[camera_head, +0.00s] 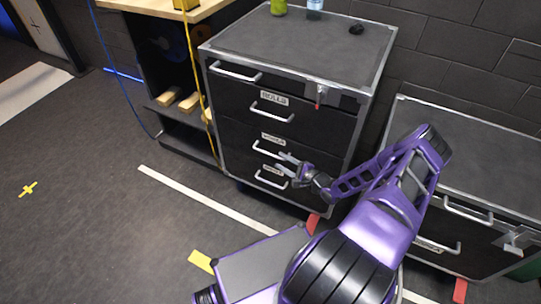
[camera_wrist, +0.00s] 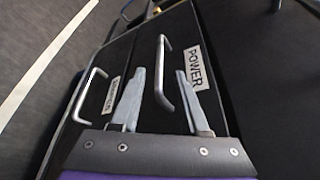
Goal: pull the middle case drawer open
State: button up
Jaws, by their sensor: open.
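The black case (camera_head: 290,50) has metal edges and several front drawers with silver bar handles and white labels. My gripper (camera_head: 283,162) is open in front of its lower drawers. In the wrist view, my gripper's two grey fingers (camera_wrist: 160,72) appear on either side of a drawer handle (camera_wrist: 163,85) beside a label reading POWER (camera_wrist: 195,68). That handle also shows in the head view (camera_head: 266,151). I cannot tell whether the fingers touch it. The bottom drawer handle (camera_wrist: 88,97) is left of the fingers. The drawers look shut.
A green item (camera_head: 278,7), a blue-and-clear item (camera_head: 314,8) and a small dark item (camera_head: 356,29) stand on the case. A latch (camera_head: 321,94) hangs at its upper right. A second case (camera_head: 480,160) stands at right. A shelf unit (camera_head: 175,125) is at left.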

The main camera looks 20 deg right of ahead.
aim_at(274, 156)
jog(key=x, duration=0.7)
grip_shut()
dwell(1.3)
